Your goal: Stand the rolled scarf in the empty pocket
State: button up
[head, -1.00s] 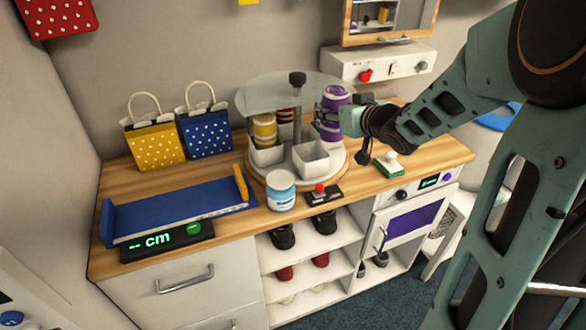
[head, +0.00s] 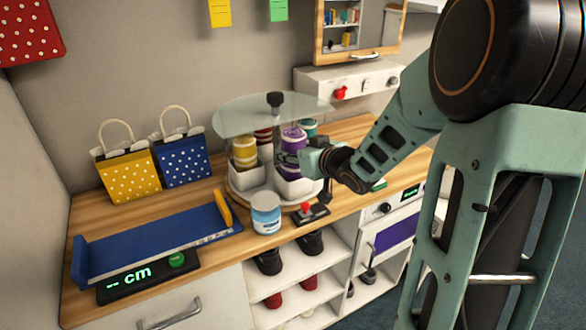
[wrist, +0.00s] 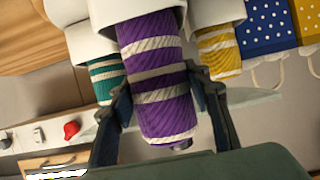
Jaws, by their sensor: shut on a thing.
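The rolled scarf (wrist: 163,90) is purple with pale bands. My gripper (wrist: 160,84) is shut on it, one finger on each side. In the head view the scarf (head: 293,139) is upright under the clear round top of the carousel, over the front right white pocket (head: 296,187). In the wrist view, which is upside down, the scarf's lower end meets this pocket's rim (wrist: 150,9) and appears to be inside it. Whether it touches the pocket floor is hidden. A teal scarf (wrist: 105,78) and a yellow scarf (wrist: 219,50) stand in neighbouring pockets.
The clear disc (head: 245,116) and its centre post stand close to my gripper. A white-blue jar (head: 266,214) and a red-button box (head: 309,211) are in front. A blue tray (head: 155,241) and two dotted bags (head: 184,158) are left.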

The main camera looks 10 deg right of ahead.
jog(key=shift+f+b, duration=0.5)
jog(key=shift+f, duration=1.25)
jog(key=shift+f, duration=0.1)
jog(key=o, duration=1.2)
jog(key=shift+s+d+r, duration=0.15)
jog(key=shift+s+r, duration=0.15)
jog(key=p+v, duration=0.2)
jog(key=v, duration=0.9)
jog(key=shift+s+p, duration=0.15)
jog(key=shift+p, duration=0.15)
